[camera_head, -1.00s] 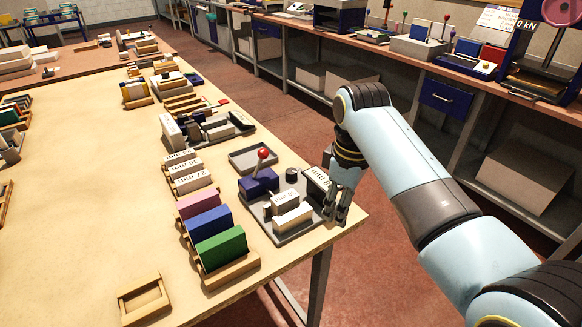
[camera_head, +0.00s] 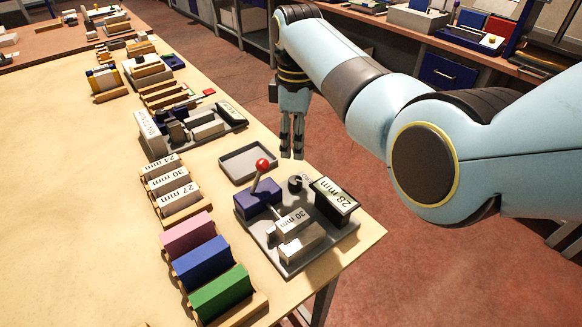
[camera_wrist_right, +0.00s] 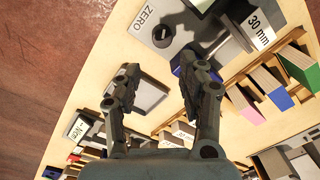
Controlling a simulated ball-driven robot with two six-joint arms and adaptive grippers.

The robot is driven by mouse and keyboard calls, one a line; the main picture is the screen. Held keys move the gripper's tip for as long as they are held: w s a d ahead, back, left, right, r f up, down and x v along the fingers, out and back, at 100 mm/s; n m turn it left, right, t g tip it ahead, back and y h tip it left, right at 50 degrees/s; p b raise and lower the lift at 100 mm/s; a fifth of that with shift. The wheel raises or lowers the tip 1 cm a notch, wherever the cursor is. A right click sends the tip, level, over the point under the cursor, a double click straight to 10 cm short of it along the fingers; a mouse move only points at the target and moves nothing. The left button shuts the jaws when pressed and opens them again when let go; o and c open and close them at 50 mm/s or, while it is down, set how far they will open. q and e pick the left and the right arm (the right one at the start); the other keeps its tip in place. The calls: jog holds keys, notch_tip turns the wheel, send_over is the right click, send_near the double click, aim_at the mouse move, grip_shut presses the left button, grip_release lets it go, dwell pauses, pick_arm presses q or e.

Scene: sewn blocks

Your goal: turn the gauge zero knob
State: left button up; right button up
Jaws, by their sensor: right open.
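The gauge zero knob (camera_head: 295,183) is a small dark round knob on the grey gauge plate (camera_head: 283,262), beside the dark display box (camera_head: 334,201) reading "28 mm". In the right wrist view the knob (camera_wrist_right: 164,36) sits on the plate by the printed word ZERO, ahead of the fingertips. A block marked 30 mm (camera_head: 293,221) is on the gauge plate. My right gripper (camera_head: 292,152) points down, open and empty, just beyond the knob in the head view; its fingers are spread in the right wrist view (camera_wrist_right: 159,68). My left gripper is not in view.
A red-ball lever (camera_head: 262,165) rises from the gauge's blue block. An empty grey tray (camera_head: 249,162) lies close to the gripper. Racks of coloured blocks (camera_head: 204,254) and labelled blocks (camera_head: 172,186) stand left. The table's right edge is close.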

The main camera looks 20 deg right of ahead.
send_over(295, 179)
notch_tip(295, 179, down, 5)
jog(key=shift+s+r, duration=0.1)
jog(key=shift+s, duration=0.05)
notch_tip(295, 179, down, 3)
jog(key=shift+f+b, duration=0.1)
jog(key=shift+b, duration=0.35)
jog(key=shift+f, duration=0.9)
jog(key=shift+c, duration=1.3)
grip_shut()
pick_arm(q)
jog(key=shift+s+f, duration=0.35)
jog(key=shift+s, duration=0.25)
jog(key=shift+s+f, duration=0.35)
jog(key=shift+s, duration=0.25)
